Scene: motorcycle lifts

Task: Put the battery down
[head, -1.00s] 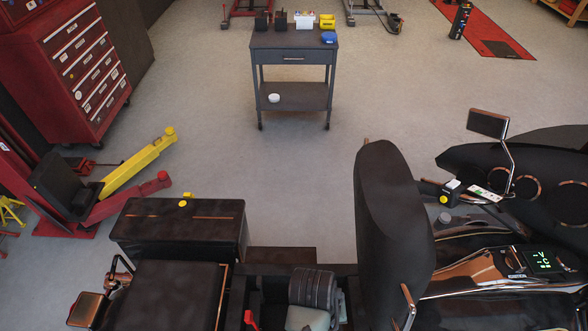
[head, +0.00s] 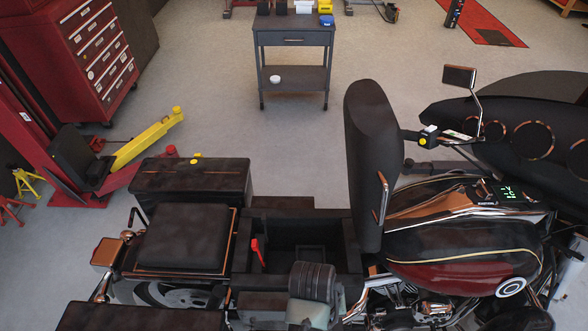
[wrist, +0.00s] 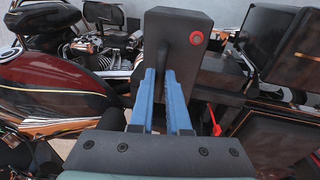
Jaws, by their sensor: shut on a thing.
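The battery (wrist: 178,55) is a dark block with a red round terminal on its face. In the wrist view it stands at the tips of my gripper's blue fingers (wrist: 163,75), which are shut on it. In the head view my wrist (head: 314,284) is at the bottom centre, in front of the motorcycle's open bay (head: 300,236). The battery cannot be made out clearly there. The bay is a dark box-shaped recess, and a red lever-like part (head: 256,250) stands at its left.
The raised seat (head: 372,165) stands upright to the right of the bay. Side cases (head: 190,180) and a rear pad (head: 185,238) lie to the left. The fuel tank (head: 460,258) is at right. A grey cart (head: 292,40) stands on open floor behind.

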